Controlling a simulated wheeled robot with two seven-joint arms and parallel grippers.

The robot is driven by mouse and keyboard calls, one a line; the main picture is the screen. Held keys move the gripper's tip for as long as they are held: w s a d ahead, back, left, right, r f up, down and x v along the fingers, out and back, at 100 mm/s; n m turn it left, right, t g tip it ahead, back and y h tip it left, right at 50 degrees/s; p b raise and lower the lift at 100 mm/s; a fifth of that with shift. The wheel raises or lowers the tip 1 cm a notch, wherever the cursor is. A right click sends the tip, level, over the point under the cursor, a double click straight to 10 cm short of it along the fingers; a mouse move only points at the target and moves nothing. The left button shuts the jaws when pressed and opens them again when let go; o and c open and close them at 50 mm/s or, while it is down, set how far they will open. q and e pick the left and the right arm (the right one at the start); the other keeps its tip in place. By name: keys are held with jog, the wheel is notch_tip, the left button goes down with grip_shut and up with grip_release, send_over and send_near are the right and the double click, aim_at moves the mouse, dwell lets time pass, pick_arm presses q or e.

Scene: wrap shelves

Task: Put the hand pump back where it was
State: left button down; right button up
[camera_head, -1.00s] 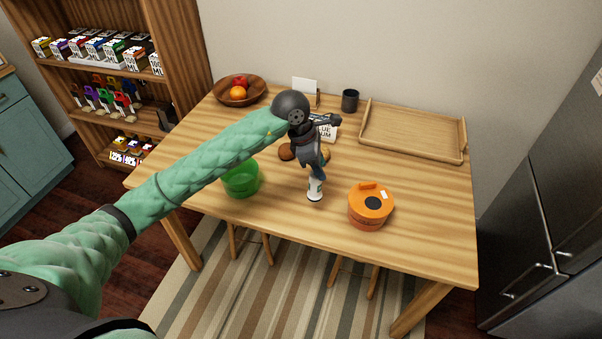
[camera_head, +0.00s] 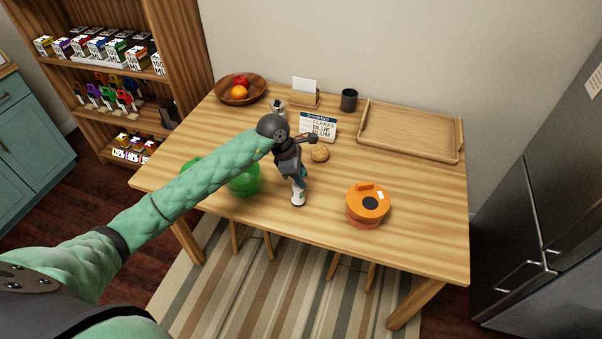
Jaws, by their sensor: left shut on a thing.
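My left gripper (camera_head: 298,181) points down over the front middle of the table (camera_head: 420,240). It is shut on a small upright white thing (camera_head: 298,199) with a dark band, which appears to be the hand pump. Its upper part is hidden by the fingers, and I cannot tell if its base touches the table. Several coloured things with handles (camera_head: 107,98) stand on the middle shelf of the wooden rack (camera_head: 180,60); they are too small to identify surely. My right gripper is not in view.
A green container (camera_head: 244,181) is left of the gripper, partly behind my arm. An orange lidded container (camera_head: 367,206) is at right. Behind are a cookie (camera_head: 320,154), a sign (camera_head: 318,127), a fruit bowl (camera_head: 258,90), a dark cup (camera_head: 349,100) and a wooden tray (camera_head: 410,150).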

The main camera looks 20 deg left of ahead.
pick_arm(q)
jog(key=shift+f, duration=0.15)
jog(key=shift+f, duration=0.1)
jog(key=c, duration=1)
grip_release()
jog(key=shift+o, duration=0.4)
